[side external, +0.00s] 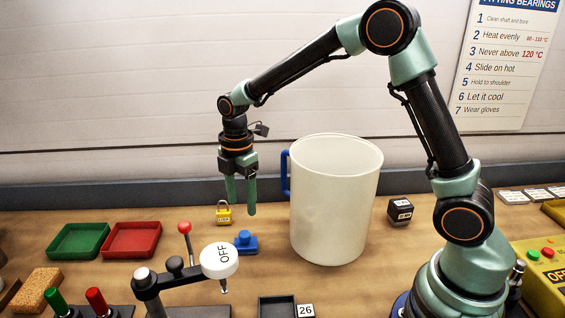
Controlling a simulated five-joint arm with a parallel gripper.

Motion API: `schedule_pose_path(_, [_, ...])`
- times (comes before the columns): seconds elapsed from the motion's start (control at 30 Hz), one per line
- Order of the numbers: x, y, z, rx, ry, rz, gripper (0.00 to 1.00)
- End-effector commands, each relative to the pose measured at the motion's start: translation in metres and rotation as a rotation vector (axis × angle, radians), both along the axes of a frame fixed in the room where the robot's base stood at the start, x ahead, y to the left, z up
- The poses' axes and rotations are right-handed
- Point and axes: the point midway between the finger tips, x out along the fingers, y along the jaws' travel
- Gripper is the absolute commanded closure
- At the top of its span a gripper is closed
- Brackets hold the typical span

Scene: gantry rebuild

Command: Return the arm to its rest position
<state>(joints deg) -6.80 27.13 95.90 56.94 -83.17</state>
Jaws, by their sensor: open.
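My gripper (239,196) hangs from the arm in the side external view, pointing down with its green fingers apart and nothing between them. It is above the wooden bench, left of the large white mug (335,205). My arm rises from its base at the lower right, bends at a high elbow and reaches left over the mug. A yellow padlock (224,214) shows just below and left of the fingers. I cannot tell how far behind or in front of the fingers it lies.
A blue piece (244,241) and a white OFF disc (219,260) are below the gripper. Green (78,240) and red trays (132,239) lie left. A red-knobbed lever (184,228) stands nearby. A dark cube (400,210) sits right of the mug. The air left of the gripper is clear.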

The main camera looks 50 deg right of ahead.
Motion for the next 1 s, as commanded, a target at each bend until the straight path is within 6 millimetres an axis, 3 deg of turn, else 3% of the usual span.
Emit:
schedule_pose_path(0.3, [-0.001,0.0,-0.06,-0.001,0.005,0.0,0.35])
schedule_pose_path(0.53, [-0.001,0.0,-0.092,0.0,0.004,0.0,0.35])
schedule_pose_path(0.7, [0.0,0.0,-0.078,0.0,-0.002,0.0,0.35])
schedule_pose_path(1.0, [0.0,0.0,-0.075,0.0,0.001,0.0,0.35])
